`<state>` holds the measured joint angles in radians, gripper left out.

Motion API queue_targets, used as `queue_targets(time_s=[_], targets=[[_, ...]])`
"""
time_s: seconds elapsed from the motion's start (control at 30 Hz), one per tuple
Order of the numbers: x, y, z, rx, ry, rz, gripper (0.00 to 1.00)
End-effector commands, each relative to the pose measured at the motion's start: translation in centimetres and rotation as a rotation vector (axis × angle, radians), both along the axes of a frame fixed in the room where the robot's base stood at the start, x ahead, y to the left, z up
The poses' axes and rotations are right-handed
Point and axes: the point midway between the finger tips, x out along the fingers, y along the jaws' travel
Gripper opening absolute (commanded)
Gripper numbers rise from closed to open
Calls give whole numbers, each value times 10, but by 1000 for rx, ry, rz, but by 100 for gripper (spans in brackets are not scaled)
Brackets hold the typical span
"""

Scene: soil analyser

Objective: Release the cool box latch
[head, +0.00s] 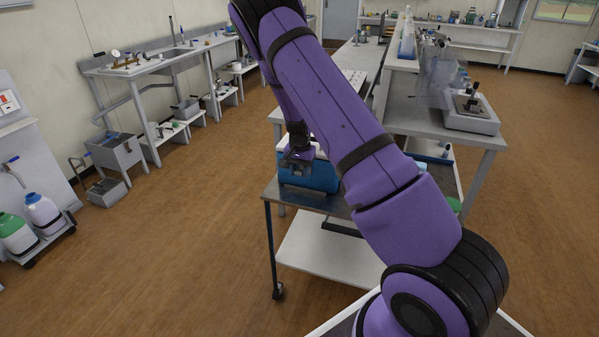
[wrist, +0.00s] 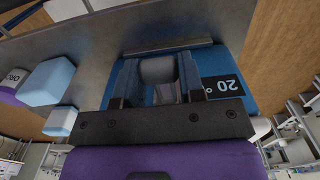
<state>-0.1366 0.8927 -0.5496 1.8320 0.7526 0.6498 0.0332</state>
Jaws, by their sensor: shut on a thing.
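The cool box (head: 318,178) is blue with a pale lid and stands on the top of a metal trolley, partly hidden behind my arm. Its blue front also shows in the wrist view (wrist: 204,68), with a black label reading 20°. My gripper (head: 297,164) is at the front of the box. In the wrist view my gripper (wrist: 158,80) has its two fingers on either side of a grey rounded part, which looks like the latch (wrist: 157,69), and is shut on it. The latch is hidden in the head view.
The trolley (head: 290,200) has a lower white shelf and castors. A grey bench (head: 440,125) with an instrument (head: 471,112) stands behind to the right. Pale blue blocks (wrist: 47,81) lie beside the box in the wrist view.

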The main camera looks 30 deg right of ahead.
Motion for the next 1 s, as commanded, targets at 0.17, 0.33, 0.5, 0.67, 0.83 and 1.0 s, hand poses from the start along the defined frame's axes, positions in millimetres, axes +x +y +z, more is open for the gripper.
queue_targets(time_s=[0.17,0.33,0.5,0.67,0.83,1.0], targets=[[1,0,0,3,0,1,0],[1,0,0,3,0,1,0],[0,0,0,2,0,1,62],[0,0,0,2,0,0,62],[1,0,4,3,0,0,62],[1,0,27,3,-3,1,62]])
